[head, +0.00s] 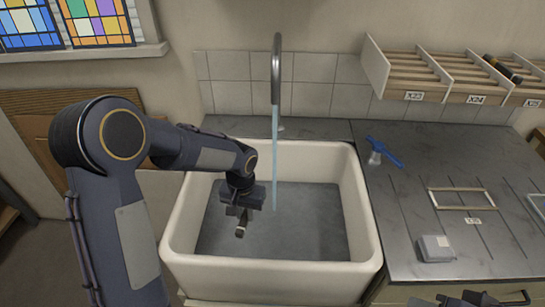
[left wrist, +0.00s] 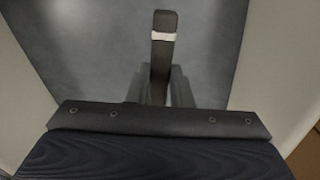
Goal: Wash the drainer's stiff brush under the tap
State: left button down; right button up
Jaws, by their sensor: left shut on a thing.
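My left gripper (head: 241,205) reaches into the white sink and is shut on a slim dark brush (head: 240,231). In the left wrist view the brush (left wrist: 163,55) stands out between the fingers, dark with a pale band near its far end. Its bristles cannot be made out clearly. The tap (head: 276,70) is a tall grey spout with a running stream of water (head: 274,160). The brush is to the left of the stream and appears apart from it. Dark parts of my right gripper (head: 478,299) show at the bottom right edge, too cut off to read.
The sink (head: 270,278) has high white walls and a grey floor. The metal counter (head: 395,205) at right holds a blue-handled tool (head: 385,152), a wooden frame (head: 461,198) and a grey block (head: 436,248). A wooden rack (head: 440,80) with labelled slots is behind.

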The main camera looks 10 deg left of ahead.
pick_arm(q)
jog(key=shift+s+a, duration=0.1)
jog(key=shift+s+a, duration=0.25)
jog(key=shift+s, duration=0.15)
jog(key=shift+w+d, duration=0.1)
dwell(0.3)
jog(key=shift+w+d, duration=0.25)
jog(key=shift+w, duration=0.2)
jog(key=shift+s+a, duration=0.1)
jog(key=shift+s, duration=0.05)
jog(key=shift+s+a+b, duration=0.25)
jog(key=shift+s+b, duration=0.1)
jog(key=shift+s, duration=0.05)
jog(key=shift+w, duration=0.1)
jog(key=shift+w+d, duration=0.35)
jog(key=shift+w, duration=0.1)
